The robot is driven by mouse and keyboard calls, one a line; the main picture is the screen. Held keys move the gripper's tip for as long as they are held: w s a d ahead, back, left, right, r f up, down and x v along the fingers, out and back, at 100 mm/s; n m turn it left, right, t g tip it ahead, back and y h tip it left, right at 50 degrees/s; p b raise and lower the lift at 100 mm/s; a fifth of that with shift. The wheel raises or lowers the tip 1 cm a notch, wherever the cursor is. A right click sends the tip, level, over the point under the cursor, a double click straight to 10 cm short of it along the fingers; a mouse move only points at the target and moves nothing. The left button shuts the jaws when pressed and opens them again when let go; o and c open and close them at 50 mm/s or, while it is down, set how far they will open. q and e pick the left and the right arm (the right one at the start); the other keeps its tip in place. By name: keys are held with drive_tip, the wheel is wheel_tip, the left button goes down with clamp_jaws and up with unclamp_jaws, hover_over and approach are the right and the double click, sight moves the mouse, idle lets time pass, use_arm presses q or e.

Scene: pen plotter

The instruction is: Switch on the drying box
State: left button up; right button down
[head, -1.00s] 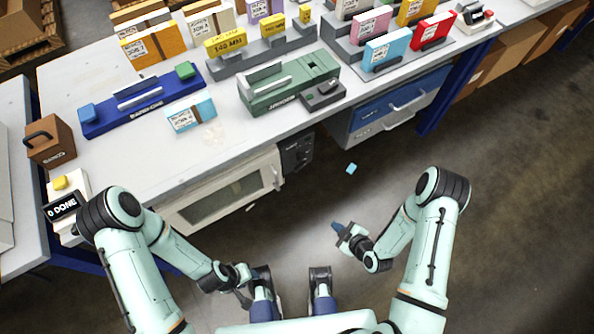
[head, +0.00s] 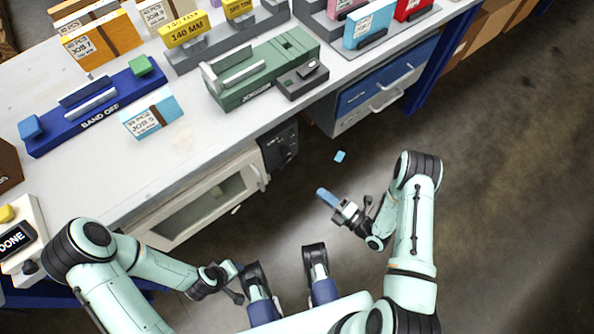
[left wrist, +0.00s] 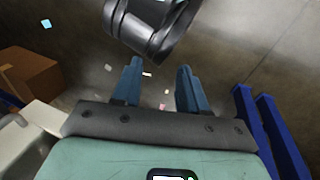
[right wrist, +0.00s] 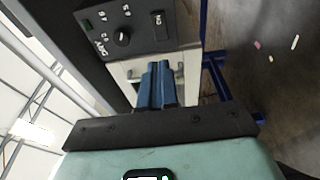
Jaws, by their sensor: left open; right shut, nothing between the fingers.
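The drying box (head: 205,203) is a pale box with a windowed door under the bench. Its dark control panel (head: 279,146) is at the door's right end. The right wrist view shows this panel with a round knob (right wrist: 122,37), a dark rocker switch (right wrist: 158,19) and a small green light or mark (right wrist: 87,24). My right gripper (head: 325,195) is shut and empty, in the air to the right of and apart from the panel; its fingers (right wrist: 158,72) point toward the panel side. My left gripper (head: 236,282) is low, away from the box; its fingers (left wrist: 159,80) are open and empty.
The bench top (head: 90,190) overhangs the box. Blue drawers (head: 380,85) stand to the panel's right. A green jogger machine (head: 265,72) and a blue band device (head: 95,110) are on the bench. Small scraps lie on the floor, which is otherwise clear at right.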

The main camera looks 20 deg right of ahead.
sight(284, 165)
drive_tip(key=b+x, duration=0.2)
drive_tip(key=x, duration=1.1)
use_arm(q)
drive_tip(key=shift+t+y, duration=0.3)
drive_tip(key=shift+t, duration=0.3)
drive_tip(key=shift+w+a+f, duration=0.35)
drive_tip(key=shift+w+f, duration=0.1)
drive_tip(key=shift+w, duration=0.2)
drive_tip(key=shift+w+a+f, duration=0.3)
drive_tip(key=shift+w+f, duration=0.15)
drive_tip(key=shift+w, duration=0.25)
drive_tip(key=shift+w+a+f, duration=0.35)
drive_tip(key=shift+w+f, duration=0.1)
drive_tip(key=shift+w, duration=0.2)
use_arm(e)
drive_tip(key=shift+w+a, duration=0.25)
drive_tip(key=shift+w, duration=0.2)
